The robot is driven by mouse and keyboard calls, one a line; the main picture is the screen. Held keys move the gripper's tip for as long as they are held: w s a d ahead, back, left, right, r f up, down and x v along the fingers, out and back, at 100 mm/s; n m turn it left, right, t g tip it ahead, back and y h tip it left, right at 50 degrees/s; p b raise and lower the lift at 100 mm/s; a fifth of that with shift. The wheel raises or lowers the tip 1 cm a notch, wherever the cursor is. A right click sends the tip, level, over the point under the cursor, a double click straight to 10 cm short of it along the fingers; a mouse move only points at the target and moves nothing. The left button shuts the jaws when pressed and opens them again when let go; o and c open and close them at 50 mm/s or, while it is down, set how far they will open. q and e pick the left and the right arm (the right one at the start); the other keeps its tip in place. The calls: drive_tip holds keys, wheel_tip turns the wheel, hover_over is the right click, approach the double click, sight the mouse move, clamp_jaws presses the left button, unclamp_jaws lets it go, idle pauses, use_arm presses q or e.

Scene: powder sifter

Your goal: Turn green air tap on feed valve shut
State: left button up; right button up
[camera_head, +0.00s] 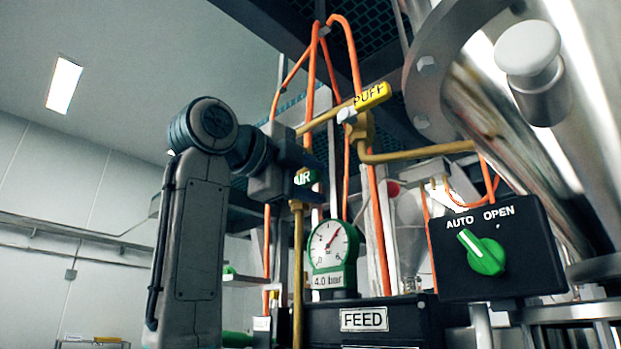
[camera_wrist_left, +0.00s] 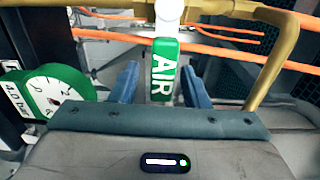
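The green air tap lever marked AIR (camera_head: 304,177) is on the feed valve's brass pipe (camera_head: 297,250) in the head view, partly hidden by my gripper. In the left wrist view the green lever (camera_wrist_left: 162,75) points toward me, with a white end piece above it. My left gripper (camera_head: 313,177) reaches it from the left. Its two blue fingers stand on either side of the lever in the wrist view (camera_wrist_left: 160,76), apart from each other, with visible gaps beside the lever. The gripper looks open around it. My right gripper is out of view.
A yellow PUFF lever (camera_head: 372,96) sits on another brass pipe to the right. A green pressure gauge (camera_head: 330,246) stands below, above the black FEED box (camera_head: 365,319). A black AUTO/OPEN switch box (camera_head: 490,248) is at right. Orange hoses (camera_head: 378,230) run close behind.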

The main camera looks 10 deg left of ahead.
use_arm(q)
drive_tip(key=shift+s+a, duration=0.15)
drive_tip(key=shift+s, duration=0.1)
drive_tip(key=b+v, duration=0.4)
drive_tip(key=v, duration=0.6)
